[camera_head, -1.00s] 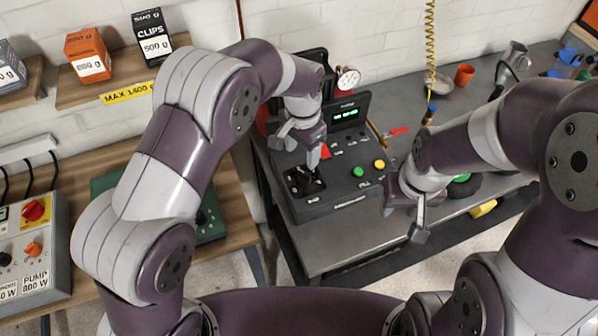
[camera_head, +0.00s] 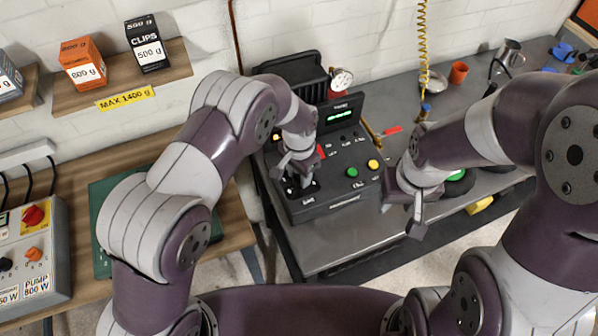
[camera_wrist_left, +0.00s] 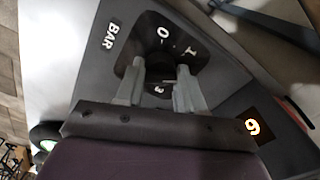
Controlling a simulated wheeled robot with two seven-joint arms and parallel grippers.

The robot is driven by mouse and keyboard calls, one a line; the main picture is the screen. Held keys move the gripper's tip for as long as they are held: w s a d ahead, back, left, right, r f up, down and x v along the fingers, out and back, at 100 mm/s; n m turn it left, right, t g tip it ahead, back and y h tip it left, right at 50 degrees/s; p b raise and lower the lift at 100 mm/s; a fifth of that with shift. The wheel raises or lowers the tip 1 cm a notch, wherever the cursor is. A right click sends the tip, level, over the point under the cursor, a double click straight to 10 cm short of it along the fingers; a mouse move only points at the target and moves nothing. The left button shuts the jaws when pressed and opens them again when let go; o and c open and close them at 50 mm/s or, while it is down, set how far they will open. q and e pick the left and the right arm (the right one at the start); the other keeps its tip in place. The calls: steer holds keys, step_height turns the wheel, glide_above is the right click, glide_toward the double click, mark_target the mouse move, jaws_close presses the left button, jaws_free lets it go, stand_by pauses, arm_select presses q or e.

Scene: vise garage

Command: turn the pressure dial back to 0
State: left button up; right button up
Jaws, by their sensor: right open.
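The pressure dial (camera_wrist_left: 160,66) is a dark round knob on a dark scale plate marked 0, 1 and 3, with the word BAR beside it. It sits at the front left of the black control box (camera_head: 335,203). My left gripper (camera_wrist_left: 160,72) is over the dial, with one finger on each side of the knob and the fingers apart. I cannot tell whether they touch it. In the head view my left gripper (camera_head: 295,178) partly hides the dial. The knob's pointer is not clear. My right gripper (camera_head: 405,208) is open and empty, right of the box.
The box has a green button (camera_head: 352,172), a yellow button (camera_head: 373,164) and a lit green display (camera_head: 339,115). A red-handled item (camera_head: 392,130) lies behind the box. An orange cup (camera_head: 458,73) stands farther back on the grey bench (camera_head: 345,245). A green case (camera_head: 103,235) is left.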

arm_select(q)
steer(key=shift+n, duration=0.4)
steer(key=n, duration=0.3)
steer(key=shift+n+b, duration=0.3)
steer(key=shift+n, duration=0.1)
steer(key=n, duration=0.9)
steer(key=shift+n+b, duration=0.35)
steer(key=shift+n, duration=1.65)
steer(key=shift+r+n, duration=0.1)
steer(key=shift+n, duration=0.2)
steer(key=o, duration=1)
